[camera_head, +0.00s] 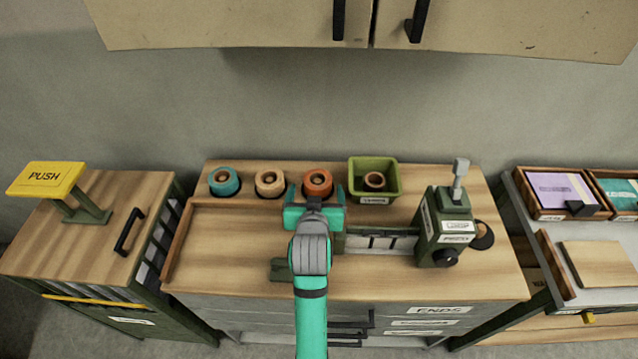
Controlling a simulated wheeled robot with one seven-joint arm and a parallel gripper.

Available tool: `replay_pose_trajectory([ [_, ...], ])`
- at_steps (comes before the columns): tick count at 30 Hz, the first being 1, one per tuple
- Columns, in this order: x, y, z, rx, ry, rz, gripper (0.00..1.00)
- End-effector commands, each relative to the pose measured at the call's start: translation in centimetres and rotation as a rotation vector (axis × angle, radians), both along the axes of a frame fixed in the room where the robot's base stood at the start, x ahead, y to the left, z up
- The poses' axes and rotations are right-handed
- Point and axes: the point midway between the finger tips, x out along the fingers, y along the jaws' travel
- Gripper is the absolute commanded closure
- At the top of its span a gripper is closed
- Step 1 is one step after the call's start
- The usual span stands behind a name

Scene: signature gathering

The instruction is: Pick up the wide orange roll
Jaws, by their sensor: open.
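The wide orange roll (318,181) sits at the back of the wooden bench, third in a row of rolls. My gripper (318,193) is open, and its two teal fingers reach toward the roll from the front, one to each side of its lower part. I cannot tell whether they touch it. My gripper hides part of the roll's front edge. A teal roll (224,182) and a tan roll (269,183) stand to its left.
A dark green machine with a lever (444,225) stands further right. Cabinets (240,22) hang above. The bench's left front is clear.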

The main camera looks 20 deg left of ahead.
Motion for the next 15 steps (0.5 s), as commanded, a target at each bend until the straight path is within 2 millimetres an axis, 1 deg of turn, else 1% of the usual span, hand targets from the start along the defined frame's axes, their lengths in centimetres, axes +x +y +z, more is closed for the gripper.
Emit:
replay_pose_trajectory([
  [1, 0.7, 0.3, -0.4, 0.000, 0.002, 0.001, 0.13],
  [4, 1.9, 0.7, -1.0, 0.001, 0.000, 0.002, 0.13],
  [11, 3.2, 1.1, -1.6, 0.002, 0.000, 0.002, 0.13],
  [15, 4.7, 1.3, -2.4, 0.002, 0.000, 0.001, 0.13],
])
